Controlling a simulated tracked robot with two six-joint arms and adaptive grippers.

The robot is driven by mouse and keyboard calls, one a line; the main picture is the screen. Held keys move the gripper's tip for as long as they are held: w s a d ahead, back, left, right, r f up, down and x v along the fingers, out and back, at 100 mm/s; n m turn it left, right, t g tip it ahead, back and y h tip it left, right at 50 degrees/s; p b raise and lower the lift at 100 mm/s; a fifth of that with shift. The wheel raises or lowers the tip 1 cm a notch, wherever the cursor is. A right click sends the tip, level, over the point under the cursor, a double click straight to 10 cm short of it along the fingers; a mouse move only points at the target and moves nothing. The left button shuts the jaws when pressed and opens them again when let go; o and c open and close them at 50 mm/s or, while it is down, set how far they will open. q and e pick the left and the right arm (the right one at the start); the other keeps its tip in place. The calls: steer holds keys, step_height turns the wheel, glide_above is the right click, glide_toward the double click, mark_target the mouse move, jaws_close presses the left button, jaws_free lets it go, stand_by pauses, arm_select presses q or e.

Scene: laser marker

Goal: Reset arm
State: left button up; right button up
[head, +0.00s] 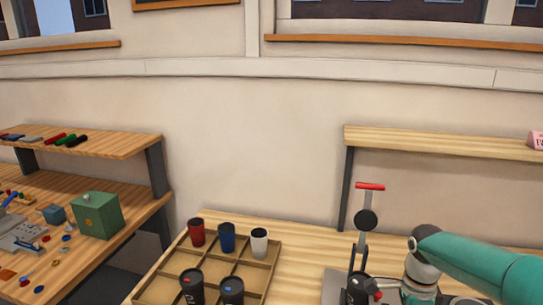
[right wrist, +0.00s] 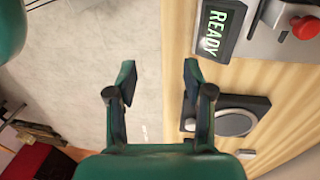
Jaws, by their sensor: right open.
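My right arm comes in from the right in the head view, and its gripper is hidden or out of frame there. In the right wrist view my right gripper (right wrist: 158,82) is open, with nothing between its two fingers. The fingers hang over the table's edge, with pale floor below. My left gripper is not in view. The laser marker (head: 366,220) stands on the table beside my right arm, with a red-topped lever. A display reading READY (right wrist: 220,30) shows in the right wrist view.
A wooden tray (head: 262,278) holds several cups, including red (head: 196,232), blue (head: 227,237) and white (head: 259,242) ones. A dark device with a round disc (right wrist: 237,120) lies near my right finger. A shelf (head: 440,143) stands behind; a cluttered bench (head: 150,210) stands left.

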steer(key=s+a+f+n+y, duration=0.1)
steer(key=s+a+f+n, duration=0.3)
steer(key=s+a+f, duration=0.35)
steer(key=s+a+f+n+g+y, duration=0.15)
steer(key=s+a+f+n, duration=0.3)
steer(key=s+f, duration=0.45)
steer(key=s+a+f+n+t+y, duration=0.1)
steer(key=s+a+f+n+y, duration=0.1)
steer(key=s+a+f+n, duration=0.45)
steer(key=shift+w+d+f+n+t+h, duration=0.1)
steer(key=shift+w+d+f+n+t, duration=0.15)
steer(key=shift+w+f+n+t, duration=0.35)
steer(key=shift+w+d+f+n+t+h, duration=0.15)
steer(key=shift+w+d+f+n+t, duration=0.2)
steer(key=shift+w+f+n, duration=0.4)
steer(key=shift+w+d+f+n+t+h, duration=0.1)
steer(key=shift+w+d+f+n+t, duration=0.1)
steer(key=shift+w+f+n+t, duration=0.45)
steer(key=shift+s+f, duration=0.15)
